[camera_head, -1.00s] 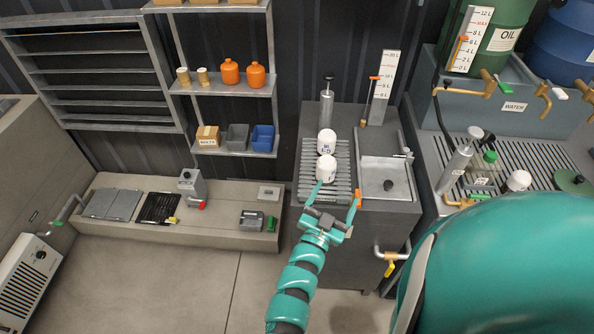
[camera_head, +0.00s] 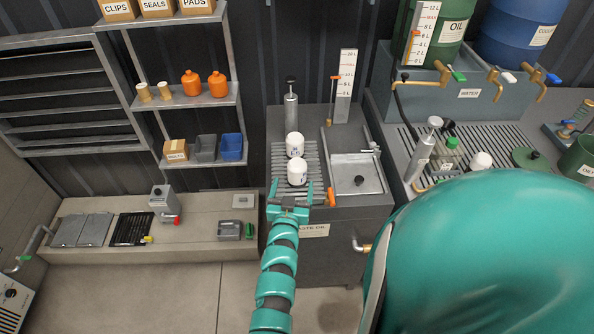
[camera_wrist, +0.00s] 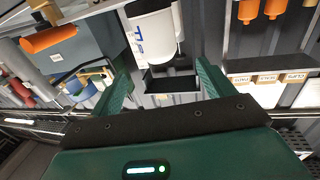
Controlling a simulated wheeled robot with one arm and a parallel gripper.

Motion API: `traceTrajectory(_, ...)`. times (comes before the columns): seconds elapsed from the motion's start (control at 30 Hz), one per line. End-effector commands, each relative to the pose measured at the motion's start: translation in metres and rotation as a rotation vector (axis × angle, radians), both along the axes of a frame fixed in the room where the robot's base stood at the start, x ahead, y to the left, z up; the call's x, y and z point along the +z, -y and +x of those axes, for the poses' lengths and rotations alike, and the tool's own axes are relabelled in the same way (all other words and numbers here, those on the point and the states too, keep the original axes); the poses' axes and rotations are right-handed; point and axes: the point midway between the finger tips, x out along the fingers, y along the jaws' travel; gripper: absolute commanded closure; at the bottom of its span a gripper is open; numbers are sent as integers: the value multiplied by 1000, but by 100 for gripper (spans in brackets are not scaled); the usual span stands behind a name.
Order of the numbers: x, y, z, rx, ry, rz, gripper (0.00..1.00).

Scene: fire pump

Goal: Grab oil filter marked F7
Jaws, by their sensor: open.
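Two white oil filters with blue marks stand on the slatted rack of a grey cabinet in the head view: a nearer one (camera_head: 297,172) and one just behind it (camera_head: 295,144). Their labels are too small to read there. My gripper (camera_head: 302,189) is open and empty, just in front of the nearer filter. In the wrist view, a white filter (camera_wrist: 155,36) is ahead, between the lines of my open fingers (camera_wrist: 163,68) and beyond their tips. Blue characters show on its side, one like a 7; the label is partly turned away.
A pump cylinder (camera_head: 290,110) stands behind the filters. An orange handle (camera_wrist: 48,39) shows at the wrist view's upper left. Shelves with orange bottles (camera_head: 192,83) are left. Open floor (camera_head: 165,290) lies in front.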

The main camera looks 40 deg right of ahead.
Motion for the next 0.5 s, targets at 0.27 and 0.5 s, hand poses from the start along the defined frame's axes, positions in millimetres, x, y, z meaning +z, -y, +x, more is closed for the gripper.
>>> traceTrajectory(0.27, 1, 26, 25, -2, -3, 0, 19)
traceTrajectory(0.5, 1, 39, 41, -1, 1, -1, 19)
